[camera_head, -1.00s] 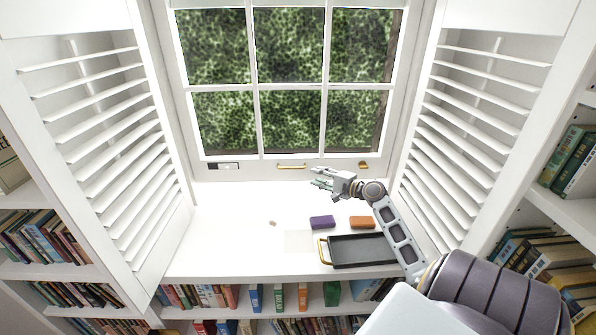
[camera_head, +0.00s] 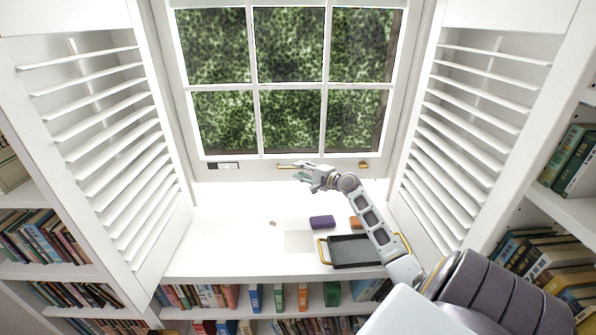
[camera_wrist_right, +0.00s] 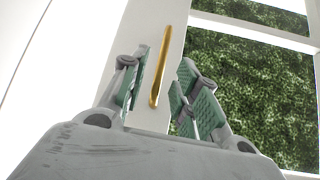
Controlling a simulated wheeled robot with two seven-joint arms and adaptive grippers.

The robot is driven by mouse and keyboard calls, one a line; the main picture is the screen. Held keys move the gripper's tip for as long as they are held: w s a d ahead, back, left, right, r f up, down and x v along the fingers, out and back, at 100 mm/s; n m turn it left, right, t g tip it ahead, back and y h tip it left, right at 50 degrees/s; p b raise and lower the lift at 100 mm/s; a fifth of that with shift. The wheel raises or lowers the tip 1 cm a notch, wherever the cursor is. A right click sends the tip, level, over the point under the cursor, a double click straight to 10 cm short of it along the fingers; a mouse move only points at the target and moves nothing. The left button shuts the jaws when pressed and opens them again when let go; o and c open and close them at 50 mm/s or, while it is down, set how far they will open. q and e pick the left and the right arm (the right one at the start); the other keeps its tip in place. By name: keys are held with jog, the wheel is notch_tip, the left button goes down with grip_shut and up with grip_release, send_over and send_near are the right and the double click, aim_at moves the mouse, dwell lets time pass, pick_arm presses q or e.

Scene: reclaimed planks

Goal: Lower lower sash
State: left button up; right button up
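The white lower sash (camera_head: 240,156) of the window has a gold pull handle (camera_head: 284,166) on its bottom rail. My right gripper (camera_head: 296,174) is at that rail, in front of and just below the handle in the head view, partly covering the handle's right end. In the right wrist view the gold handle (camera_wrist_right: 161,68) runs between the two green-padded fingers of my right gripper (camera_wrist_right: 164,66). The fingers are spread, with visible gaps to the handle, so the gripper is open. How deep the handle sits between them is unclear. My left gripper is out of view.
Louvred shutters (camera_head: 110,140) flank both sides. The sill's left part is mostly clear.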

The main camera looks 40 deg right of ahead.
jog(key=shift+w+a+f, duration=0.1)
jog(key=shift+w, duration=0.85)
grip_shut()
